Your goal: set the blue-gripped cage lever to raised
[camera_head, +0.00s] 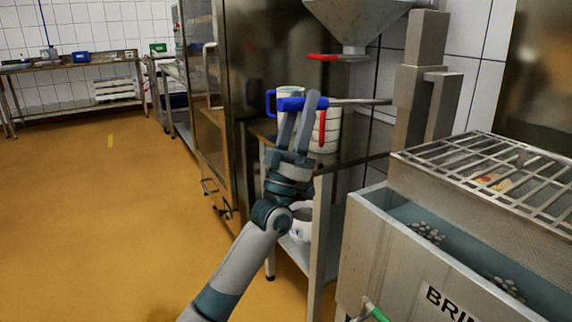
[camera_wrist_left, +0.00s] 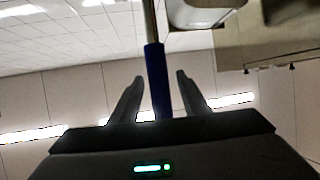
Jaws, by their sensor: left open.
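The cage lever is a grey rod (camera_head: 350,102) with a blue grip (camera_head: 291,104). It runs about level to the left from a grey upright post (camera_head: 421,70) in the head view. My left gripper (camera_head: 301,102) is at the blue grip, its fingers pointing up. In the left wrist view, the blue grip (camera_wrist_left: 158,85) stands between the two spread fingers, with a gap showing on each side. The left gripper (camera_wrist_left: 160,82) is open and not closed on it. A wire cage (camera_head: 500,175) sits over the brine tank (camera_head: 420,262) at the right. My right gripper is out of view.
A red-handled hopper (camera_head: 355,18) hangs above the lever. Light containers with blue and red handles stand on a steel table behind my gripper. A green-gripped handle (camera_head: 377,314) shows at the tank's front. The orange floor (camera_head: 100,220) at left is clear.

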